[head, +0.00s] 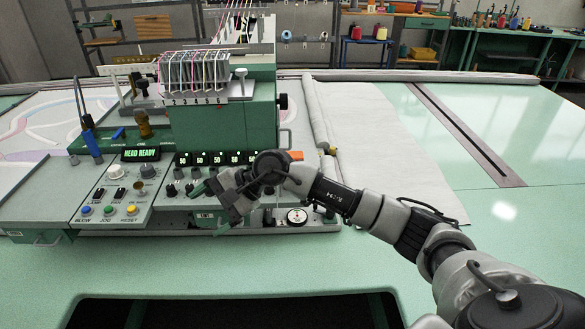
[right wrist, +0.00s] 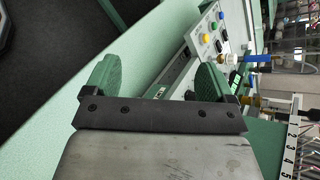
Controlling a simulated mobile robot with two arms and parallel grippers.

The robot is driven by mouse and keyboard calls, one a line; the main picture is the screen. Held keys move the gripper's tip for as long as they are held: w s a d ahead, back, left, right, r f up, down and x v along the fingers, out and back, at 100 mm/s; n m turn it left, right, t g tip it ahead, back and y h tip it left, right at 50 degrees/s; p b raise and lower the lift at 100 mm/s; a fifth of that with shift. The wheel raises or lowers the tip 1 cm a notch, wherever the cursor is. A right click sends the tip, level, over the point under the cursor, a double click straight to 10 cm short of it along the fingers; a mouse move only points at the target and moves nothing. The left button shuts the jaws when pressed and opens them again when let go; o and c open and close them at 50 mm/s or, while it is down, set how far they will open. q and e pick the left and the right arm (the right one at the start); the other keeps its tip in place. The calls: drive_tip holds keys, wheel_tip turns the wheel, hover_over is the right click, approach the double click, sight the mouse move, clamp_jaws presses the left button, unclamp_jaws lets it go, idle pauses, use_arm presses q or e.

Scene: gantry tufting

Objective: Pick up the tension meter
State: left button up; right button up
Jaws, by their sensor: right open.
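A small round white-faced dial (head: 297,216), which looks like the tension meter, sits at the right end of the machine's front ledge in the head view. My right gripper (head: 212,208) is over the middle of that ledge, left of the dial and apart from it. In the right wrist view its two green finger pads (right wrist: 157,82) stand wide apart with nothing between them. The dial is not visible in the right wrist view. My left gripper is not in view.
The green tufting head (head: 225,125) stands behind my right gripper. A control panel (head: 118,190) with coloured buttons lies to the left; it also shows in the right wrist view (right wrist: 208,40). Pale fabric (head: 380,135) and open green table (head: 520,225) lie to the right.

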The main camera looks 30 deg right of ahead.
drive_tip(key=w+d+r+n+h, duration=0.1)
drive_tip(key=d+r+n+h, duration=0.4)
drive_tip(key=d, duration=0.6)
drive_tip(key=w+d+r+n+h, duration=0.1)
drive_tip(key=d+r+h, duration=0.2)
drive_tip(key=d+h, duration=0.65)
drive_tip(key=shift+y, duration=0.95)
drive_tip(key=d+f, duration=0.1)
drive_tip(key=w+f+p, duration=0.1)
drive_tip(key=d+f+p, duration=0.1)
drive_tip(key=f, duration=0.1)
drive_tip(key=shift+w+d, duration=0.15)
drive_tip(key=shift+d, duration=0.15)
drive_tip(key=p+x, duration=0.3)
drive_tip(key=x, duration=0.1)
drive_tip(key=shift+w+f, duration=0.2)
drive_tip(key=shift+f, duration=0.1)
drive_tip(key=shift+w+d+f, duration=0.1)
drive_tip(key=shift+w+f, duration=0.05)
drive_tip(key=shift+f, duration=0.25)
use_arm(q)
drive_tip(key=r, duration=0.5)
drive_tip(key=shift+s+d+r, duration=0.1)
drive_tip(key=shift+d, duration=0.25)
use_arm(e)
drive_tip(key=shift+c, duration=0.3)
drive_tip(key=shift+r, duration=0.1)
drive_tip(key=c, duration=1.1)
